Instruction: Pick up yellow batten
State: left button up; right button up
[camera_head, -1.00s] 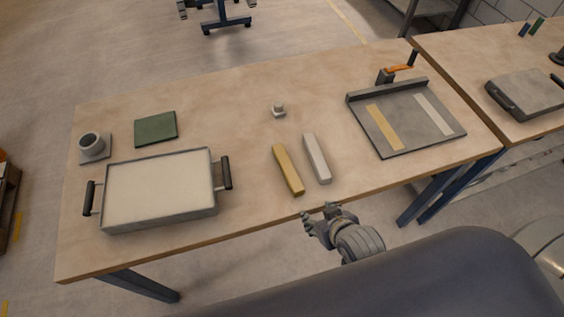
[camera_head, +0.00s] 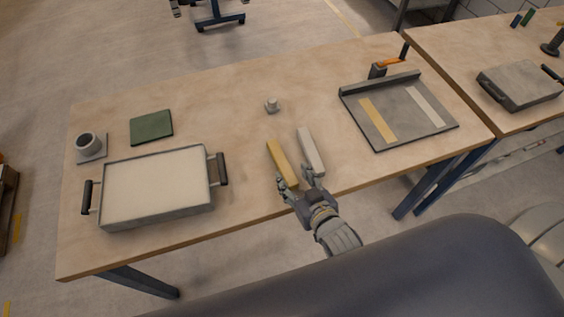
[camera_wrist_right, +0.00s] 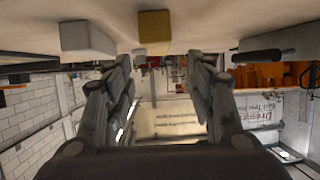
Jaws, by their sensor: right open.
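The yellow batten (camera_head: 281,162) lies on the table near its front edge, left of a white batten (camera_head: 311,152). My right gripper (camera_head: 297,178) is open and empty at the near ends of the two battens. In the head view one finger is by the yellow batten's near end and the other by the white one's; contact cannot be told. In the right wrist view the yellow batten (camera_wrist_right: 154,30) shows beyond and between the open fingers (camera_wrist_right: 158,75), and the white batten (camera_wrist_right: 86,38) is to the left. My left gripper is not in view.
A sand-filled tray (camera_head: 152,222) with black handles stands to the left. A grey board (camera_head: 384,147) with yellow and pale strips lies to the right. A green pad (camera_head: 151,127), a cup (camera_head: 88,144) and a small knob (camera_head: 272,105) are farther back. The table between is clear.

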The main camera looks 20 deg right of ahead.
aim_at(283, 164)
jog(key=shift+f+p+x, duration=0.15)
jog(key=shift+p+x, duration=0.2)
jog(key=shift+x, duration=1.75)
jog(key=shift+f+p+x, duration=0.15)
jog(key=shift+p+x, duration=0.15)
jog(key=shift+x, duration=1.8)
jog(key=shift+s+d, duration=0.1)
jog(key=shift+s, duration=0.05)
jog(key=shift+c, duration=0.2)
jog(key=c, duration=1.1)
